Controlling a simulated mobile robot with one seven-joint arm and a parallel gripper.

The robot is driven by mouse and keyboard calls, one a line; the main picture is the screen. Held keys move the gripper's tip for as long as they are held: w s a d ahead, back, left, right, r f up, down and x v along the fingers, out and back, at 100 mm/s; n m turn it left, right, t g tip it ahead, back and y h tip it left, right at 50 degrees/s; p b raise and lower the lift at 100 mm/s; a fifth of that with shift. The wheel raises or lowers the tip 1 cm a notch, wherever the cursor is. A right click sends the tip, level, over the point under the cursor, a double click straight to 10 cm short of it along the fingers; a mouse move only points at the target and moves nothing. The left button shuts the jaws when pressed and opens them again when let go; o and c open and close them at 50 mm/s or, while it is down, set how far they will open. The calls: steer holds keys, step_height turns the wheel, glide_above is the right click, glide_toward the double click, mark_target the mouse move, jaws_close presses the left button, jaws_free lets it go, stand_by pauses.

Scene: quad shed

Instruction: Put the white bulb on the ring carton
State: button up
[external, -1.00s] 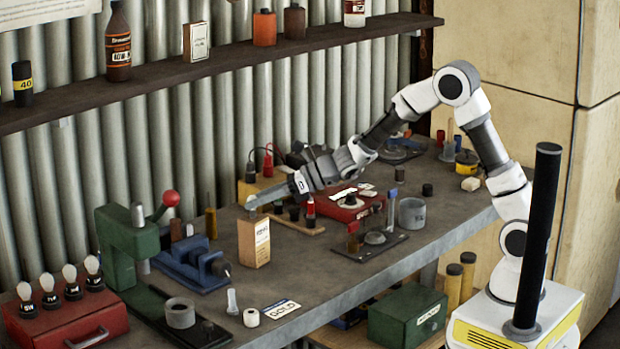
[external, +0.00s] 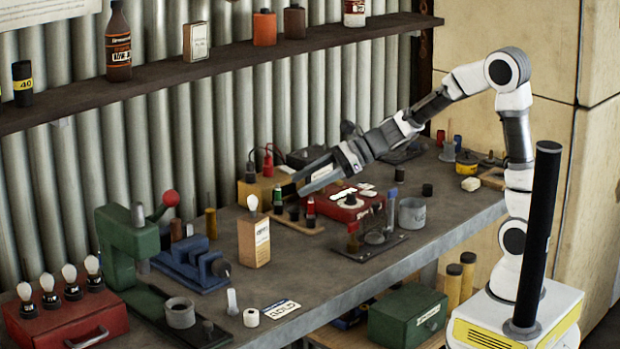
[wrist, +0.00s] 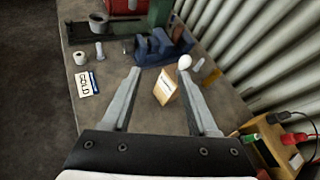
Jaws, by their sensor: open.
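The white bulb (external: 252,203) stands upright on top of the tan ring carton (external: 254,242), with no finger touching it. My gripper (external: 291,182) is open and empty, to the right of the carton and slightly above the bulb's height. In the wrist view the two fingers (wrist: 160,76) are spread wide, with the carton beyond and between them.
A red box (external: 65,325) with several bulbs in black sockets stands front left. A green press (external: 118,245) and a blue vise (external: 195,265) are left of the carton. A red device (external: 345,206) and a small wooden rack lie under my arm.

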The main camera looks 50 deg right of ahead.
steer(key=s+d+r+n+g+h, duration=0.2)
steer(key=s+d+n, duration=0.1)
steer(key=s+n, duration=0.65)
steer(key=s+d+f+n+h, duration=0.1)
steer(key=s+d+n+h, duration=0.7)
steer(key=s+d+n, duration=0.5)
steer(key=s+d, duration=0.1)
steer(key=d, duration=0.3)
steer(key=shift+d+h, duration=0.3)
steer(key=shift+s, duration=0.1)
step_height(320, 180, up, 4)
steer(key=p, duration=0.3)
steer(key=shift+f+p, duration=0.25)
steer(key=shift+p, duration=0.1)
